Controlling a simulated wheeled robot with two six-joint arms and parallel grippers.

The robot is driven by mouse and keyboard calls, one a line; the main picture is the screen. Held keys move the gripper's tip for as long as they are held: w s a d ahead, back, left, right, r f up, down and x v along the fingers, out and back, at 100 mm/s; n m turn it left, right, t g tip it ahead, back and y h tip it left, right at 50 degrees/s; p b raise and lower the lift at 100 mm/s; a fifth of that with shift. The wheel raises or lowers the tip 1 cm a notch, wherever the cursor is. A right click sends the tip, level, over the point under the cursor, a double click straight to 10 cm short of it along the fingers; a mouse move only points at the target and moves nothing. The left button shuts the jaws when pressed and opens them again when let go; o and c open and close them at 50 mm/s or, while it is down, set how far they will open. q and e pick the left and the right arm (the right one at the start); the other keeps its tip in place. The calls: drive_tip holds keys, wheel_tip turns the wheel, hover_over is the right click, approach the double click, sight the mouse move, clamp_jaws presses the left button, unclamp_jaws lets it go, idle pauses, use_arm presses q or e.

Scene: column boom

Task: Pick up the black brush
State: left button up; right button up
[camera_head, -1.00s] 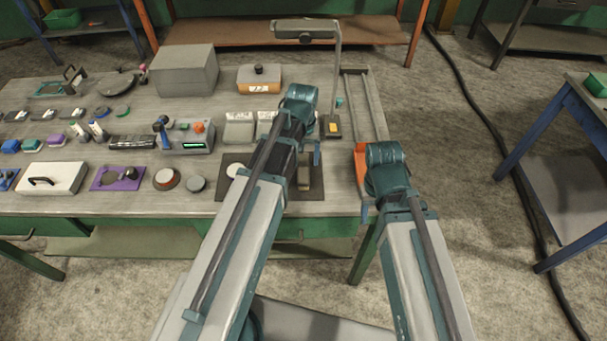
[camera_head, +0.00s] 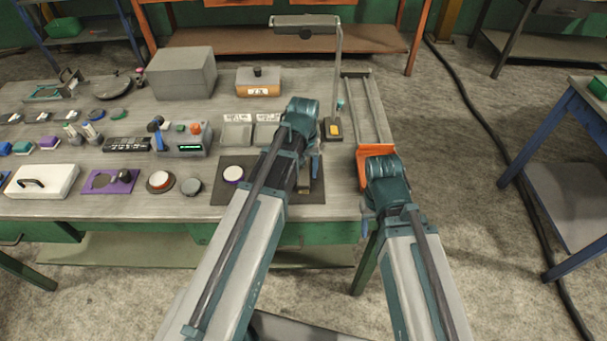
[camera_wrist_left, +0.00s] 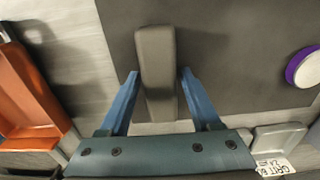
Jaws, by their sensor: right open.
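A dark grey-brown elongated block, which may be the black brush, lies on a dark mat (camera_head: 262,196). It shows in the left wrist view (camera_wrist_left: 156,65) and partly in the head view (camera_head: 304,184), where my left arm covers some of it. My left gripper (camera_wrist_left: 159,75) is open, with its blue fingers on either side of the block's near part. A gap shows at the right finger; the left fingertip looks very close to the block. In the head view, my right gripper (camera_head: 365,224) is at the table's right front edge, mostly hidden by its arm.
A white-topped purple disc (camera_head: 233,174) lies on the same mat. An orange tray (camera_head: 374,151) is by the right edge. A lamp post (camera_head: 339,75) stands behind my left gripper.

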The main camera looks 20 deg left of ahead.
use_arm(q)
clamp_jaws()
drive_tip(key=shift+r, duration=0.15)
use_arm(e)
drive_tip(key=shift+r, duration=0.2)
